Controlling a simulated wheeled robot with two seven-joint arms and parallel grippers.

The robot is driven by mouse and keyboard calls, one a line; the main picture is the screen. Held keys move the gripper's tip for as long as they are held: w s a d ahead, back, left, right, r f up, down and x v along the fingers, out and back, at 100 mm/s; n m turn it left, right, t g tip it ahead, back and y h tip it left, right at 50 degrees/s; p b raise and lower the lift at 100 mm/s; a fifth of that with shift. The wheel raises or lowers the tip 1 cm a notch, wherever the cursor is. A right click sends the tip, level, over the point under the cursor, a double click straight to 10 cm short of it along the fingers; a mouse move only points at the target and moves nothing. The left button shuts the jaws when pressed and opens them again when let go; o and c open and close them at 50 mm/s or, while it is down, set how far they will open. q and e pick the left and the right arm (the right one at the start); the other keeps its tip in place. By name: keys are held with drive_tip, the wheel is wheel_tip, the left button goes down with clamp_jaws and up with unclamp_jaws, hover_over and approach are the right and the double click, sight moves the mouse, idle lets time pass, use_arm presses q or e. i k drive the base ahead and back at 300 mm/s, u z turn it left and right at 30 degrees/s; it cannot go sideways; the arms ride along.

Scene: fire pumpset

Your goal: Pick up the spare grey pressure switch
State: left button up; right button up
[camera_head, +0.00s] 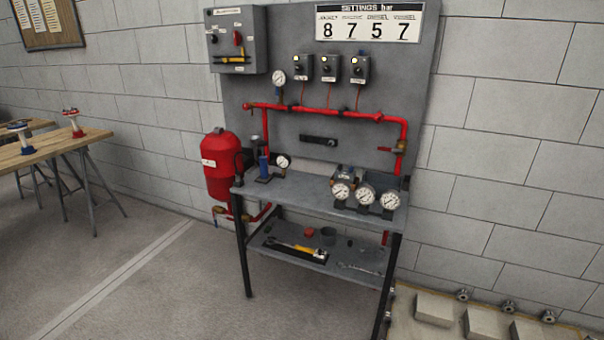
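Three grey switch boxes, the left one (302,67), the middle one (329,67) and the right one (359,69), are mounted on the grey back panel (340,110) above a red pipe. I cannot tell a loose spare grey pressure switch for certain. A small grey and blue object (346,173) sits on the bench top (310,189), partly hidden behind three round gauges (365,194); it is too small to identify. Neither of my grippers is in view.
The lower shelf (285,257) holds a yellow-handled tool (295,247), a red piece (309,232) and a dark cup (328,235). A red tank (217,165) stands left of the bench. A wooden table (50,142) is far left. Floor in front is clear.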

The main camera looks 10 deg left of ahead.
sight(345, 174)
drive_tip(key=u, duration=0.35)
drive_tip(key=i, duration=0.85)
drive_tip(key=z, duration=0.65)
drive_tip(key=i, duration=0.9)
drive_tip(key=z, duration=0.9)
